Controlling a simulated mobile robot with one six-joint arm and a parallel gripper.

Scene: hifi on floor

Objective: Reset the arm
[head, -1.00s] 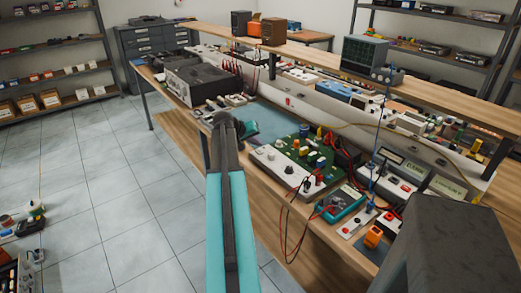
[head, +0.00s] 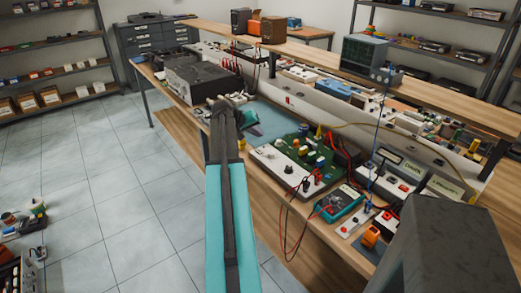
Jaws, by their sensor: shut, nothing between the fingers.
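My arm reaches from the bottom of the head view up over the front of the workbench (head: 180,137), with long teal and dark grey links. My gripper (head: 250,120) shows small and partly hidden at the far end of the arm, just right of the dark joint. It is shut and holds nothing that I can see. It appears above the bench, beside a blue-green mat (head: 268,122). Its exact height over the bench is hard to tell.
A green circuit board (head: 305,157), a white control box (head: 285,170) and a teal meter (head: 340,203) with leads lie right of my arm. A black instrument (head: 203,82) stands beyond. Shelves (head: 50,75) line the wall. The tiled floor (head: 110,175) at left is mostly clear.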

